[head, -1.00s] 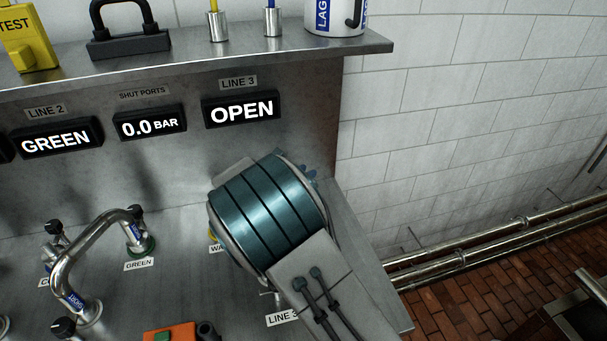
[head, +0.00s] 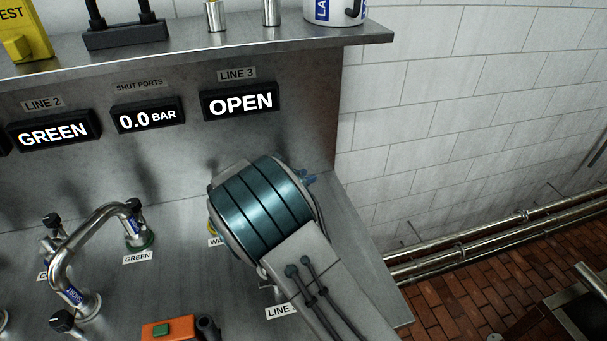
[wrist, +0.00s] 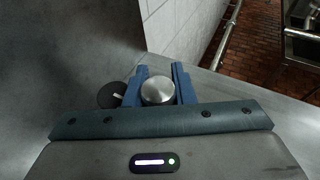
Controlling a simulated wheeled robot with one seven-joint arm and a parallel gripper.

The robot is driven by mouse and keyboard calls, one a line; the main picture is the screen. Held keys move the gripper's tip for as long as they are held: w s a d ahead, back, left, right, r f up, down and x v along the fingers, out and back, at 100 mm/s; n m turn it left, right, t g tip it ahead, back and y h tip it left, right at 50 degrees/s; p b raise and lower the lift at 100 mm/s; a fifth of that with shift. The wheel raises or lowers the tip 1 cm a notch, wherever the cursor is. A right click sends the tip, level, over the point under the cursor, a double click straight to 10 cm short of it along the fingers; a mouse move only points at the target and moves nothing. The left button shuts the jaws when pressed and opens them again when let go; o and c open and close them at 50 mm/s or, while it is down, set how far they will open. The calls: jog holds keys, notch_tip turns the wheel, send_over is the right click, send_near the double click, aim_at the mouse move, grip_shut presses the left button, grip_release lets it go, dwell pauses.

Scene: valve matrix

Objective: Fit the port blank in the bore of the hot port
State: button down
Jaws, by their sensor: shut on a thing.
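My gripper (wrist: 160,78) is shut on the port blank (wrist: 158,92), a round silver metal piece with a flat bright face, held between two blue fingers in the wrist view. In the head view my teal wrist covers the blank, and only a bit of blue finger shows at its right edge. The hot port cannot be made out in either view; my arm hides part of the right end of the bench. I cannot tell how far the blank is from the bench surface.
A black knob (wrist: 112,95) with a pale pointer is left of the fingers. A bent steel pipe (head: 82,245) joins ports at the left, beside the GREEN label (head: 137,257). An orange box (head: 168,330) is at the front. The shelf (head: 200,52) overhangs behind; displays read GREEN, 0.0 BAR and OPEN.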

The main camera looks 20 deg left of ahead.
jog(key=shift+f+b, duration=0.35)
jog(key=shift+f, duration=0.5)
jog(key=shift+f+b, duration=1.1)
jog(key=shift+f, duration=0.55)
dwell(0.7)
jog(key=c, duration=1.1)
grip_release()
jog(key=shift+c, duration=0.2)
jog(key=shift+r, duration=0.1)
jog(key=shift+s, duration=0.1)
jog(key=shift+s+a+r, duration=0.1)
jog(key=shift+s+a, duration=0.1)
jog(key=shift+a, duration=0.05)
jog(key=b+v, duration=0.1)
jog(key=v, duration=1.2)
jog(key=shift+s+d, duration=0.1)
jog(key=shift+d, duration=0.05)
